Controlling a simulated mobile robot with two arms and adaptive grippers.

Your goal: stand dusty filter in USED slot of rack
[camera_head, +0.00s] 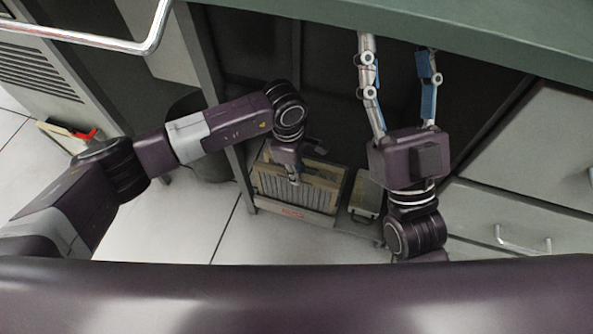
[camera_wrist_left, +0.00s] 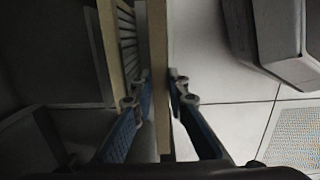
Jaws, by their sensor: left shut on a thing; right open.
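My left gripper (camera_head: 293,178) reaches down to a low rack on the floor, under the bench. In the left wrist view my left gripper (camera_wrist_left: 159,88) is shut on a thin tan-framed filter (camera_wrist_left: 158,45), one finger on each side. A second tan-edged panel with dark slats (camera_wrist_left: 118,45) stands just left of it. In the head view the rack (camera_head: 315,218) has a red label on its front, too small to read, and tan frames with grey pleats (camera_head: 280,189) stand in it. I cannot tell which slot the held filter is in. My right gripper (camera_head: 398,45) is open and empty.
A small box (camera_head: 364,197) stands right of the rack. The green bench edge (camera_head: 450,25) overhangs the top, with drawers (camera_head: 535,145) at right. A dark bin (camera_head: 205,145) and a red-and-yellow item (camera_head: 80,133) are at left. Tiled floor (camera_head: 175,215) is clear in front.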

